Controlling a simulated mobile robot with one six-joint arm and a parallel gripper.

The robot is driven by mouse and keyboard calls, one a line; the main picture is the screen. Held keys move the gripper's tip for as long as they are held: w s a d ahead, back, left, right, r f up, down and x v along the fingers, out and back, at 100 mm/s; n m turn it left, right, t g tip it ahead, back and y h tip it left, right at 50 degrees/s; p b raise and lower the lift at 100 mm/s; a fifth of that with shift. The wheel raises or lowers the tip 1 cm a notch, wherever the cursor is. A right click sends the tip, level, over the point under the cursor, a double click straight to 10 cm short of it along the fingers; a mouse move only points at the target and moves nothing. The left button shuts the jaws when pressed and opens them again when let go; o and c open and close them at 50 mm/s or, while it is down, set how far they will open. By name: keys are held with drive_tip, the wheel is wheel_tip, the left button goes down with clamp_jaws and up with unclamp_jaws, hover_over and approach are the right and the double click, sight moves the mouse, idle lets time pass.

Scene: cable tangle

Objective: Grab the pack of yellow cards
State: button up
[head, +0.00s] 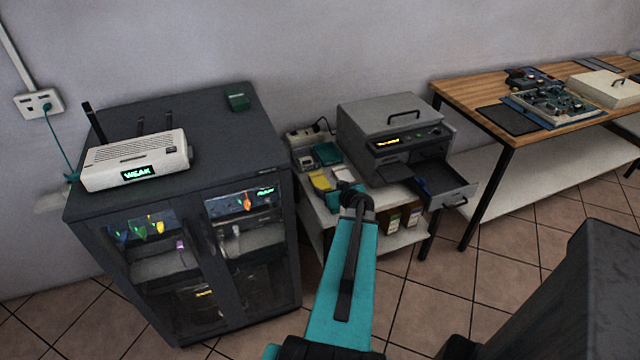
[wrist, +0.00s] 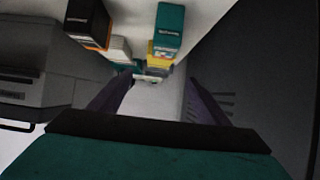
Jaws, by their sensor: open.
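A pack of yellow cards (head: 320,181) lies on the small white table between the dark cabinet and the grey machine. In the wrist view a yellow pack (wrist: 160,49) shows partly behind a teal box (wrist: 169,24), ahead of my fingers. My gripper (wrist: 160,78) is open, with one finger on each side and nothing held between them. In the head view my teal arm reaches toward the small table, and its dark wrist hides the fingers and some of the tabletop.
Teal packs (head: 327,153) and a white pack (head: 343,173) crowd the yellow one. The grey machine (head: 372,125) with an open drawer (head: 437,182) stands close on the right. The dark cabinet (head: 225,140) stands on the left and bears a white router (head: 135,162).

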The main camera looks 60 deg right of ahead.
sight(320, 181)
drive_tip(key=shift+d, duration=0.1)
drive_tip(key=shift+p+x, duration=0.35)
drive_tip(key=shift+x, duration=0.75)
drive_tip(key=shift+p+x, duration=0.65)
drive_tip(key=shift+x, duration=2.5)
drive_tip(key=shift+d+p, duration=0.15)
drive_tip(key=shift+p, duration=0.25)
drive_tip(key=shift+p+x, duration=0.9)
drive_tip(key=shift+x, duration=0.5)
drive_tip(key=shift+p+x, duration=0.5)
drive_tip(key=shift+x, duration=0.65)
drive_tip(key=shift+w, duration=0.1)
